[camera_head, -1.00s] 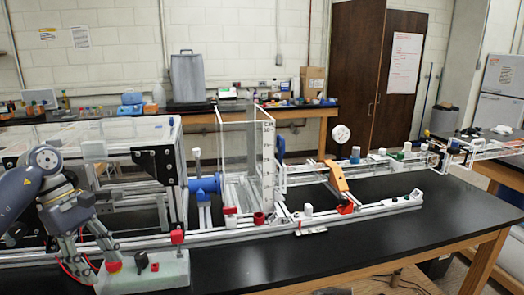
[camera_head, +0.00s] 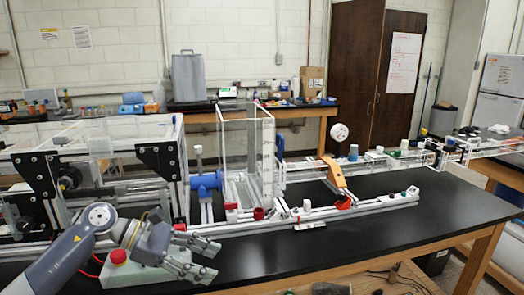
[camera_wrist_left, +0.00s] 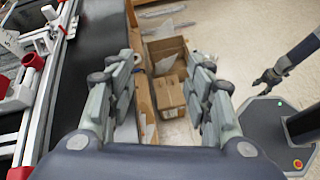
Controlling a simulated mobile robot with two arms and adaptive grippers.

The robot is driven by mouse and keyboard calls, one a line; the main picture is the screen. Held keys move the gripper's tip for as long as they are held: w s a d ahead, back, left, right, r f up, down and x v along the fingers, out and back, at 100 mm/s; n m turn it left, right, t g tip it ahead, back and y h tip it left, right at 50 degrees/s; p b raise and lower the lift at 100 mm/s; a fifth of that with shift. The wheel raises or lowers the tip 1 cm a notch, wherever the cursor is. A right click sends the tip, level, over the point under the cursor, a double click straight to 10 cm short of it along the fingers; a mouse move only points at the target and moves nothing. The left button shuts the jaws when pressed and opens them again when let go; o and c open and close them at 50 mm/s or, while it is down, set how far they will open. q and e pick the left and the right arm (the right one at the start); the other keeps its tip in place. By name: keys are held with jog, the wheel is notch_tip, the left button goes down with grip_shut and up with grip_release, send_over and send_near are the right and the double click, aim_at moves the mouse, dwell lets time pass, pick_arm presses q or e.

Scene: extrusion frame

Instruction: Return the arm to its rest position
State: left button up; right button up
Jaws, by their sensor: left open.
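My left arm (camera_head: 65,255) comes in from the left over the front of the black table. Its gripper (camera_head: 212,259) is open and empty, with its fingers pointing right. In the left wrist view the open fingers (camera_wrist_left: 160,92) have nothing between them and point down past the table edge toward the floor. My right gripper (camera_wrist_left: 267,82) shows small in the left wrist view, off to the right; I cannot tell whether it is open. It is not in the head view.
A pale box with a red button (camera_head: 118,256) sits behind my left gripper, partly covered. The extrusion frame's rail (camera_head: 350,212) runs behind it. The black tabletop (camera_head: 330,248) at right is clear. A cardboard box (camera_wrist_left: 170,98) stands on the floor below.

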pick_arm(q)
jog(key=d+r+n+t+h, duration=0.6)
jog(key=n+t, duration=0.6)
jog(key=n, duration=0.5)
jog(key=s+a+f+n+t+y, duration=0.1)
jog(key=s+a+f+n+y, duration=0.1)
jog(key=a+f+n+y, duration=0.5)
jog(key=s+a+f+n+y, duration=0.1)
jog(key=f+n+y, duration=0.35)
jog(key=n, duration=0.65)
jog(key=s+a+f+n+t+y, duration=0.1)
jog(key=s+a+f+n+y, duration=0.1)
jog(key=a+f+n+y, duration=0.55)
jog(key=s+d+f+n+g+h, duration=0.1)
jog(key=s+f+n+g, duration=0.5)
jog(key=s, duration=0.7)
jog(key=s+d+f+n+g, duration=0.1)
jog(key=s+f+n+g, duration=0.5)
jog(key=s, duration=0.7)
notch_tip(320, 180, down, 26)
jog(key=s+m+g, duration=0.1)
jog(key=m, duration=0.1)
jog(key=s+a+f+g, duration=0.1)
jog(key=s+a+f, duration=0.2)
jog(key=s+f, duration=1.3)
jog(key=shift+s+f, duration=0.4)
jog(key=shift+s, duration=0.35)
